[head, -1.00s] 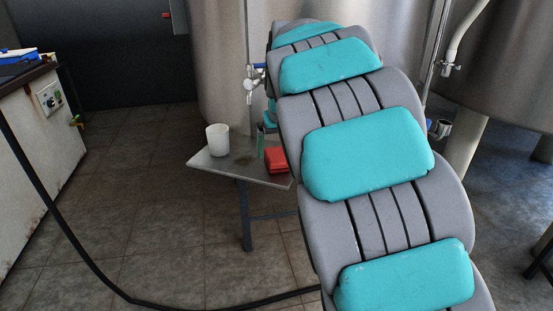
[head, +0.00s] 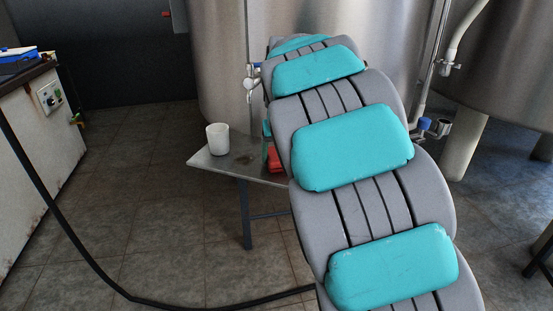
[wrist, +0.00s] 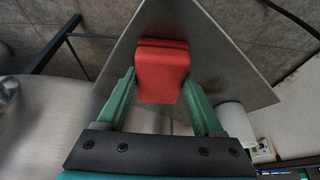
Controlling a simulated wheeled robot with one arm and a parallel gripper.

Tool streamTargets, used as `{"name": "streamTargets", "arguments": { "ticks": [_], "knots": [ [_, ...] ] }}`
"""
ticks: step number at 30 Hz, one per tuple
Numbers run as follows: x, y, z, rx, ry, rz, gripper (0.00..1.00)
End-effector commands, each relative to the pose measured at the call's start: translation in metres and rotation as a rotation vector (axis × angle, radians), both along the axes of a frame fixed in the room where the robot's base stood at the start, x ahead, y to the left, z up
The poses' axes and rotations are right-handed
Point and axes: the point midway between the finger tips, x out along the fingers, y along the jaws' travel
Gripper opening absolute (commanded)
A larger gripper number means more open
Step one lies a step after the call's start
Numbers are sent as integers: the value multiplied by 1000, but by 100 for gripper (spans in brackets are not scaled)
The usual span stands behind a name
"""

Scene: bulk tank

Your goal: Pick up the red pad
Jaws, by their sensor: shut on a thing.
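The red pad (wrist: 162,68) is a block with rounded edges, between the two green fingers of my gripper (wrist: 160,88) in the wrist view. The fingers are shut on its two sides. In the head view the red pad (head: 275,161) shows only in part beside my arm, at the right part of the small metal table (head: 215,163). My arm hides the rest of it and most of the gripper. I cannot tell whether the pad still touches the table top.
A white cup (head: 217,139) stands on the table left of the pad. Large steel tanks (head: 222,60) rise behind and to the right, with a valve (head: 250,84) near the table. A black hose (head: 95,265) lies on the floor at front left.

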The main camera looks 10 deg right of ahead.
Motion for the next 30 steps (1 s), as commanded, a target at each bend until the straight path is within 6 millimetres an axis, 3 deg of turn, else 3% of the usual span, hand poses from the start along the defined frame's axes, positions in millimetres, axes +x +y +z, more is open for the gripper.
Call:
{"name": "streamTargets", "arguments": {
  "ticks": [1, 8, 17, 30],
  "knots": [
    [0, 0, 0, 0, 0, 0, 32],
    [0, 0, 0, 0, 1, 0, 7],
    [0, 0, 3, 0, -1, 0, 6],
    [1, 0, 36, -2, -3, 1, 6]
  ]
}}
